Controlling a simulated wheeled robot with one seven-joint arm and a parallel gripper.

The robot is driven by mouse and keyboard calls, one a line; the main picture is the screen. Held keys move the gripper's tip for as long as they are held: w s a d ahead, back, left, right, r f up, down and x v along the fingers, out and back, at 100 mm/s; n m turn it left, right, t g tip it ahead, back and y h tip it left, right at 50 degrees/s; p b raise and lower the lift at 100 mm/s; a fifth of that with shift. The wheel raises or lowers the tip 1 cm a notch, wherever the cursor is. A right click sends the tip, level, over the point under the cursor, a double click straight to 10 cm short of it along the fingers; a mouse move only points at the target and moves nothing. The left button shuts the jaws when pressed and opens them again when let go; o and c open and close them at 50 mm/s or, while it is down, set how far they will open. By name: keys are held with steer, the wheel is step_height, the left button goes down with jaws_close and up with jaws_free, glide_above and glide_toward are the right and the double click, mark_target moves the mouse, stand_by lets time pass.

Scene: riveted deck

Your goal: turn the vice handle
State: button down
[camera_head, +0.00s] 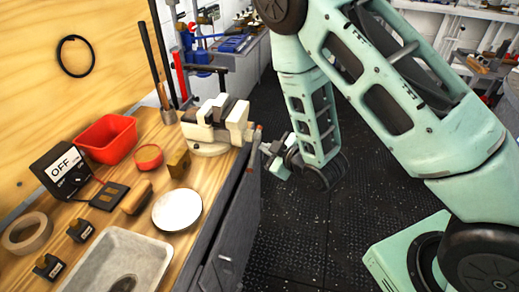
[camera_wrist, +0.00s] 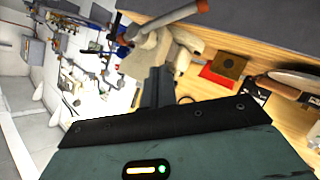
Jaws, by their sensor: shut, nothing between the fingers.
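The cream vice (camera_head: 205,130) stands at the right edge of the wooden workbench, with dark jaws on top. Its handle is a grey bar with orange ends, seen in the wrist view (camera_wrist: 165,21) crossing in front of the cream vice body (camera_wrist: 146,56). In the head view the handle is small and partly hidden near my gripper (camera_head: 266,149). My gripper is off the bench's right edge, close to the handle side of the vice. In the wrist view its dark fingers (camera_wrist: 158,82) are together and empty, pointing at the vice just short of the handle. Contact cannot be told.
Dark floor (camera_head: 290,240) is open right of the bench.

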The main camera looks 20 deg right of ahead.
steer(key=s+d+r+n+g+y+p, duration=0.1)
steer(key=s+d+n+g+y+p, duration=0.1)
steer(key=s+d+n, duration=0.15)
steer(key=w+a+f+y+b, duration=0.1)
steer(key=w+a+f+b, duration=0.3)
steer(key=w+f+b, duration=0.2)
steer(key=shift+w+a+f+g+b, duration=0.35)
steer(key=shift+w+f+g+b, duration=0.05)
steer(key=shift+w+f, duration=0.45)
steer(key=shift+n, duration=0.35)
steer(key=shift+f+t+b, duration=0.25)
steer(key=shift+t+b, duration=0.05)
steer(key=shift+b, duration=0.45)
